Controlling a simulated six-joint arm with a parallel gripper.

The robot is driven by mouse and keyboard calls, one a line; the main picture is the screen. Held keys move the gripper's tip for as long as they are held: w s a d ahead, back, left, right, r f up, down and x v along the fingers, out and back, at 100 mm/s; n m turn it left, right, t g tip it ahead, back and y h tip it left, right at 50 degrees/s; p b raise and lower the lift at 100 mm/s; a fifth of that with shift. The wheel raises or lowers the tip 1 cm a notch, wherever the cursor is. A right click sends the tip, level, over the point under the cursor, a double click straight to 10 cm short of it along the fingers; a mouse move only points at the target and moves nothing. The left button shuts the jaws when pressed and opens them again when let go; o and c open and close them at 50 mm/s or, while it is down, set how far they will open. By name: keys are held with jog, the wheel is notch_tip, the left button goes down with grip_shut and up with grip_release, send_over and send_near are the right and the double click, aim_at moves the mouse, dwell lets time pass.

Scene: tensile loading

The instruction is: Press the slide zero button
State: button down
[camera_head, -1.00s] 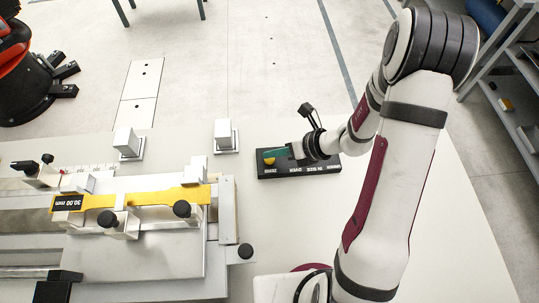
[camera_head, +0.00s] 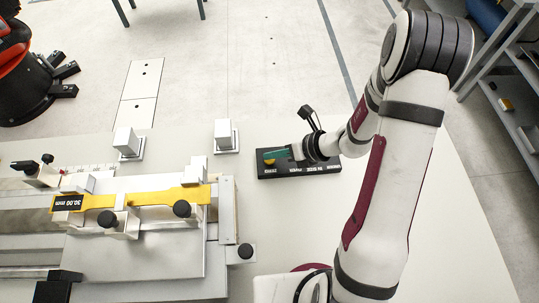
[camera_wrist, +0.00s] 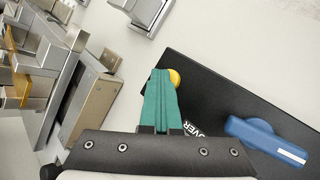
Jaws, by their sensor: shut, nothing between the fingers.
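A black control panel (camera_head: 262,172) lies on the table, with small white labels too small to read in the head view. It also shows in the wrist view (camera_wrist: 215,80). A yellow button (camera_head: 269,161) sits at its left end, and it is partly hidden behind the fingers in the wrist view (camera_wrist: 175,77). My gripper (camera_head: 267,154) has teal fingers shut together and empty. The fingertips (camera_wrist: 161,73) overlap the yellow button's edge in the wrist view; I cannot tell whether they touch it. No button clearly labelled slide zero is readable.
A blue handle (camera_wrist: 262,135) is on the panel right of the fingers. The metal test rig (camera_head: 150,245) with a yellow specimen (camera_head: 165,196) and a 30.00 mm display (camera_head: 68,202) stands to the left. A metal block (camera_head: 224,136) stands near the panel. The right of the table is bare.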

aim_at(274, 161)
jog(key=shift+r, duration=0.9)
jog(key=shift+r, duration=2.5)
jog(key=s+a+r+n+g+h, duration=0.1)
jog(key=s+r+n+g+h, duration=0.1)
jog(key=s+r+n, duration=0.5)
jog(key=s+a+r+n+g+h, duration=0.15)
jog(key=s+r+n, duration=0.25)
jog(key=s+n, duration=0.65)
jog(key=s+d+n+h, duration=0.3)
jog(key=s+d+n, duration=0.1)
jog(key=n, duration=0.5)
jog(key=shift+s+d+r, duration=0.25)
jog(key=shift+d+r, duration=0.05)
jog(key=shift+w+g, duration=0.1)
jog(key=shift+g, duration=0.15)
